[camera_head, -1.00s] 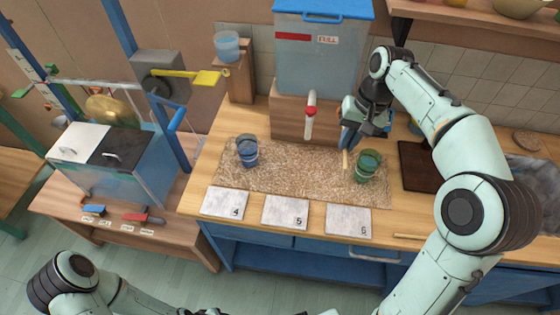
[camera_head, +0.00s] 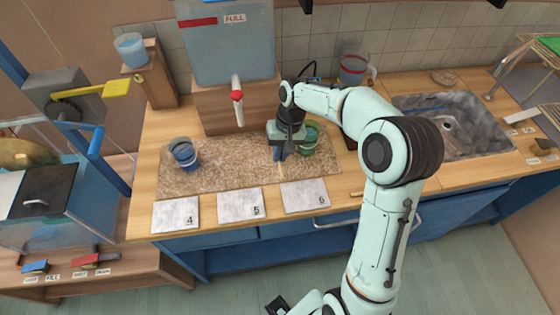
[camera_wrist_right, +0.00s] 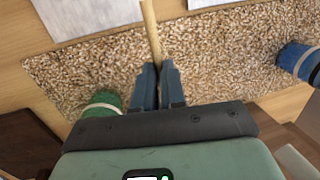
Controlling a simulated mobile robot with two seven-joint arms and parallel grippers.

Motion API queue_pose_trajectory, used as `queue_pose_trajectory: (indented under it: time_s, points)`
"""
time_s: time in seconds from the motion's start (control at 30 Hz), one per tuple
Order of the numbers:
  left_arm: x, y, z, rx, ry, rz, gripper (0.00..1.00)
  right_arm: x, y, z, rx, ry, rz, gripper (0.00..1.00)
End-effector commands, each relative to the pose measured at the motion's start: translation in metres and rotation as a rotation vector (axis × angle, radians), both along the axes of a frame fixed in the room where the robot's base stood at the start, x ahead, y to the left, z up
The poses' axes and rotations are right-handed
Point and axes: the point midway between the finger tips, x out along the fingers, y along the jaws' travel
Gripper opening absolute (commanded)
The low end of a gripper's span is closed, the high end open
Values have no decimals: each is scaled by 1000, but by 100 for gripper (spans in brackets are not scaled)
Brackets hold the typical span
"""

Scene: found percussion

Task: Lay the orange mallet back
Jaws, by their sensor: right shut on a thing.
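My right gripper (camera_head: 281,155) is shut on a thin light wooden stick, the mallet's handle (camera_wrist_right: 151,30), above the woven mat (camera_head: 225,178). In the right wrist view the right gripper (camera_wrist_right: 158,68) has its fingers close together around the stick, which runs out past the top edge. No orange head shows, so I cannot tell its colour. In the head view the green cup (camera_head: 308,142) stands just right of the gripper, partly behind it. The blue cup (camera_head: 184,154) stands at the mat's left.
White tiles 4 (camera_head: 176,214), 5 (camera_head: 242,205) and 6 (camera_head: 304,197) lie along the counter's front. A water tank (camera_head: 228,45) with a red-handled tap (camera_head: 238,100) stands behind the mat. The sink (camera_head: 455,130) is at the right.

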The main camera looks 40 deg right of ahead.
Motion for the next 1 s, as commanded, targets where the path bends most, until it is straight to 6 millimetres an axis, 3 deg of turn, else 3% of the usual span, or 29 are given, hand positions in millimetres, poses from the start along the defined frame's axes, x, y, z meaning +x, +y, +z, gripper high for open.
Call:
queue_pose_trajectory:
  time_s: [0.23,0.67,0.7,0.77,1.0]
  points:
    - [-2,0,-4,0,2,0,52,-1,0,-36,1,3,2,0]
    - [-3,0,-7,0,3,0,52,0,0,-43,0,1,1,0]
    - [-3,0,-7,0,3,0,52,0,0,-43,0,1,1,17]
    - [-3,0,-6,0,3,0,52,0,0,-43,0,1,1,36]
    - [-3,0,-6,0,3,0,52,0,0,-42,0,1,1,36]
